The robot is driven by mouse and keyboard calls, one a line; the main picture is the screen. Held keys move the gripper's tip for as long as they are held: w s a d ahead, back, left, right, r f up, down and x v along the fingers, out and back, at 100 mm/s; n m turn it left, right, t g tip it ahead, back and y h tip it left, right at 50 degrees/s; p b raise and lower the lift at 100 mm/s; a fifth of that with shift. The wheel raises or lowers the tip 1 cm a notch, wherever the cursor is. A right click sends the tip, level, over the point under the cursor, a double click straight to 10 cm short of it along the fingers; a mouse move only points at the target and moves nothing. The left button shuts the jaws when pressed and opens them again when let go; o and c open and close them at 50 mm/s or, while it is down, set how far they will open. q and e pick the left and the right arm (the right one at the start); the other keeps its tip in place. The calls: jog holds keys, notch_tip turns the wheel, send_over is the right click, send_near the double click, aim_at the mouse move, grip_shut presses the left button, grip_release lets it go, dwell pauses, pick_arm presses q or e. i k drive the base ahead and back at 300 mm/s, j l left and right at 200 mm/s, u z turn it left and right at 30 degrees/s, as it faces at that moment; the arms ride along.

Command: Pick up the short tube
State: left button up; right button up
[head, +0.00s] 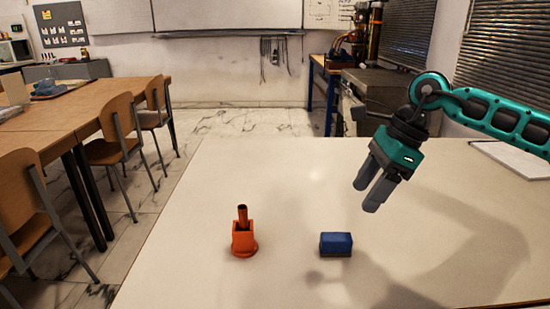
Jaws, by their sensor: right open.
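The short tube (242,215) is a dark orange-brown cylinder. It stands upright, its lower part hidden in an orange square holder (243,239) with a round foot, on the white table (200,285). My right gripper (368,197) is above the table to the right of the tube and well apart from it. Its two grey fingers point down and to the left, and it is open and empty. My left gripper is not in view.
A blue block (336,243) with a dark underside lies on the table, right of the holder and below my right gripper. White sheets (515,158) lie at the table's right edge. The table around the holder is clear. Wooden chairs (118,130) stand to the left.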

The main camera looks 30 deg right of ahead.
aim_at(242, 209)
jog(key=k+j, duration=0.2)
jog(key=j, duration=0.2)
jog(key=k+j, duration=0.2)
jog(key=j, duration=0.2)
jog(key=k+j, duration=0.2)
jog(key=j, duration=0.2)
